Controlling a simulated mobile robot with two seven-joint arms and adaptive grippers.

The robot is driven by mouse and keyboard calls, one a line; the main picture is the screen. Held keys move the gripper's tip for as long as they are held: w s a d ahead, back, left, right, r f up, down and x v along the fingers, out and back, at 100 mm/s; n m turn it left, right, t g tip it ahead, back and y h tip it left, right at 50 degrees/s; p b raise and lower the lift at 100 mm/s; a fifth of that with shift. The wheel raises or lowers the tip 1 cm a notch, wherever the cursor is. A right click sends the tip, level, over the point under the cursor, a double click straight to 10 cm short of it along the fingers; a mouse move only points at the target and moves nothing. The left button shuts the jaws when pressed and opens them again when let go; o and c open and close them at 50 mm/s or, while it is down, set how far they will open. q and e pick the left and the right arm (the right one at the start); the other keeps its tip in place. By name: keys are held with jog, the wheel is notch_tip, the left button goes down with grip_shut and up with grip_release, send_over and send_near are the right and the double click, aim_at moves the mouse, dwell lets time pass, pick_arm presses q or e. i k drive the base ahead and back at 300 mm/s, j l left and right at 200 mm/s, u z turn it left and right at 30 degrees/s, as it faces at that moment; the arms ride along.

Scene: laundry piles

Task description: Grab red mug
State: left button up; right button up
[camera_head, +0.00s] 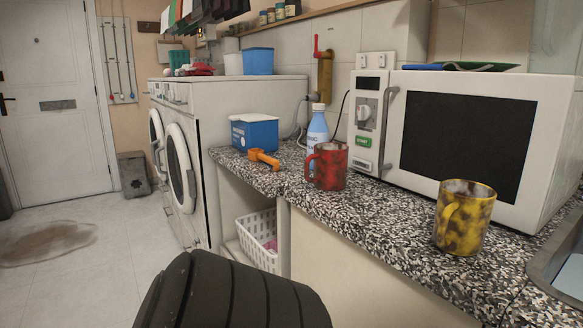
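The red mug (331,168) stands upright on the speckled countertop (385,222), near its front edge and in front of the microwave. Its red surface has dark blotches, and its handle points left. The mug stands free, with nothing holding it. Neither my left nor my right gripper shows in the head view. A dark ribbed form (230,296) fills the bottom middle of the view; I cannot tell which part it is.
A yellow blotched mug (464,217) stands to the right. A white microwave (364,150), blue-and-white bottle (317,128), blue box (254,133) and orange tool (264,159) are on the counter. Washing machines (235,91) stand left; a white basket (257,238) sits below.

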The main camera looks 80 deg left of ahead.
aim_at(330, 159)
jog(key=u, duration=0.9)
jog(key=l+u, duration=0.1)
jog(key=u, duration=0.3)
jog(key=k+u, duration=0.1)
jog(key=u, duration=0.8)
jog(key=j+z, duration=0.15)
jog(key=z, duration=0.35)
jog(key=j+z, duration=0.15)
jog(key=z, duration=0.3)
jog(key=k+j+z, duration=0.25)
jog(key=j+z, duration=0.15)
jog(key=k+j+z, duration=0.35)
jog(key=j, duration=0.15)
